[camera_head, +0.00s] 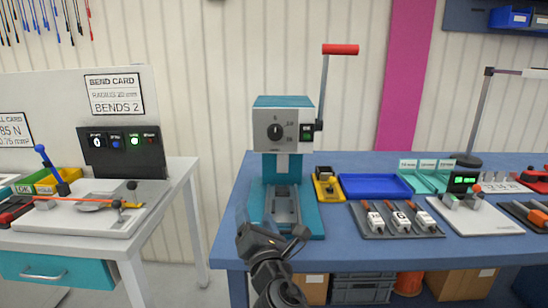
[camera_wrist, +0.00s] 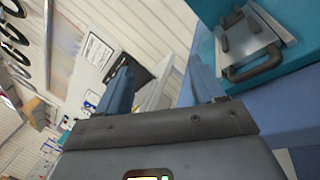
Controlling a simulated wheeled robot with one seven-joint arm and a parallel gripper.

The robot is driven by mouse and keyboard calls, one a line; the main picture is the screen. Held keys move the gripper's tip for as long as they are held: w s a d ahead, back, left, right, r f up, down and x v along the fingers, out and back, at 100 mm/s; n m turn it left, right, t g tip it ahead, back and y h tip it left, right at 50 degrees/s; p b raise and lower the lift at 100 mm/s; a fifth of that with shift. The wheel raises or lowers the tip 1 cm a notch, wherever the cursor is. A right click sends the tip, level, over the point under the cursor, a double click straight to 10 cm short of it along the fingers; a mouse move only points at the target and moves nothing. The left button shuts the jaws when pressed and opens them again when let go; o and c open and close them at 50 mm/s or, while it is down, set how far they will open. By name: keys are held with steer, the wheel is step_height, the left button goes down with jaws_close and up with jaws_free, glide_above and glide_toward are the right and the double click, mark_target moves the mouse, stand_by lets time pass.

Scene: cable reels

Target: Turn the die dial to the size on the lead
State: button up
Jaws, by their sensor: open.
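The crimping press (camera_head: 283,150) is teal and white and stands on the blue bench. Its round black die dial (camera_head: 275,131) is on the upper front face, with small marks around it too small to read surely. A small green-lit display (camera_head: 307,131) is to the right of the dial. A lever with a red handle (camera_head: 340,49) rises at the right. Several white-tagged items (camera_head: 402,217) lie in a grey tray; I cannot tell any size on them. My gripper is low before the press, below the dial; its fingers are open and empty in the wrist view (camera_wrist: 160,88).
A light-grey board with a black device (camera_head: 464,177) is farther right. The left table (camera_head: 160,195) stands across a gap, with a bending fixture and BEND CARD sign (camera_head: 114,95).

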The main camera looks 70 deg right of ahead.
mark_target(275, 135)
steer(key=d+r+g+h+p, duration=0.1)
steer(key=d+r+h, duration=0.1)
steer(key=d+r, duration=0.2)
steer(key=w+d+r+g+h+p, duration=0.1)
steer(key=d+r+g+h, duration=0.1)
steer(key=d+r, duration=0.3)
steer(key=w+d+r+n+g+h, duration=0.1)
steer(key=d+r, duration=0.4)
steer(key=d, duration=0.1)
steer(key=shift+w+d+g+h+p, duration=0.1)
steer(key=shift+d+g+h+p, duration=0.25)
steer(key=shift+g+h+p, duration=0.05)
steer(key=c, duration=1)
